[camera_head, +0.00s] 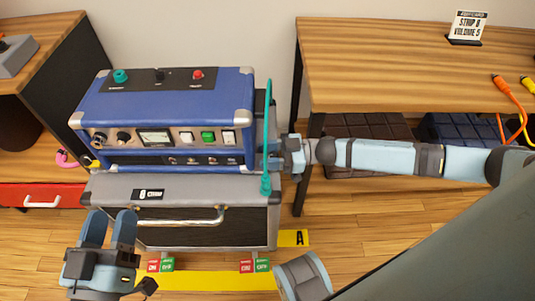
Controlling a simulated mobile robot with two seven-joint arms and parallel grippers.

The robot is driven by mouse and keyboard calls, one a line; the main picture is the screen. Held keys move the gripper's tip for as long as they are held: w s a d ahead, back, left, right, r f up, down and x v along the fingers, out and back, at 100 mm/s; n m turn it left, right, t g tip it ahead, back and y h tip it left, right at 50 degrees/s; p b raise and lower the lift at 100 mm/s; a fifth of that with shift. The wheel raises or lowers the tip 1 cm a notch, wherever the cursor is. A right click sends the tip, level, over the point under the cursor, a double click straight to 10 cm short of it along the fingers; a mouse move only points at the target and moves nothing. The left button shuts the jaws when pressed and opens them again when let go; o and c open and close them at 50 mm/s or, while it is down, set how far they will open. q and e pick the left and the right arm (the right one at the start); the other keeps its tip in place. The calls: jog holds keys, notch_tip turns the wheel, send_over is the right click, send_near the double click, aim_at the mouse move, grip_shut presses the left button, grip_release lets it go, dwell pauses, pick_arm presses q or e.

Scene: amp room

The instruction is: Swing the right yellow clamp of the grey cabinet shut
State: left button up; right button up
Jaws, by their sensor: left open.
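The grey cabinet (110,188) stands on the floor with a blue amplifier (165,97) on top. The right yellow clamp cannot be made out; the area at the cabinet's right end is partly covered by my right gripper and a teal cable. A small yellow part (96,164) shows at the left end of the amplifier's base. My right gripper (276,156) is at the right end of the amplifier and cabinet top; its fingers are too small and covered to read. My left gripper (109,213) is open and empty in front of the cabinet's lower left.
The teal cable (268,130) hangs upright beside my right gripper. A wooden table (400,65) stands at the right, with dark blocks beneath. A desk with a red drawer (45,196) is at the left. Yellow floor tape (205,281) and red-green labels lie in front.

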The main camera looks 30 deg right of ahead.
jog(key=c, duration=0.7)
jog(key=shift+r, duration=0.1)
jog(key=t+p, duration=0.1)
jog(key=m+t+p, duration=0.1)
jog(key=p, duration=0.1)
jog(key=shift+r+m+h, duration=0.25)
jog(key=shift+m+h, duration=0.05)
jog(key=shift+h, duration=0.1)
jog(key=m+t+h+p, duration=0.2)
jog(key=m+t+p, duration=0.1)
jog(key=shift+w+d+f+t+h+p, duration=0.1)
jog(key=shift+w+f+t+h+p, duration=0.2)
jog(key=shift+t+h, duration=0.1)
jog(key=o, duration=0.9)
pick_arm(q)
jog(key=a+f+g+y, duration=0.3)
jog(key=f, duration=0.4)
jog(key=shift+s+a+g+y, duration=0.3)
jog(key=shift+s, duration=0.05)
pick_arm(e)
jog(key=shift+s+d, duration=0.1)
jog(key=shift+d, duration=0.05)
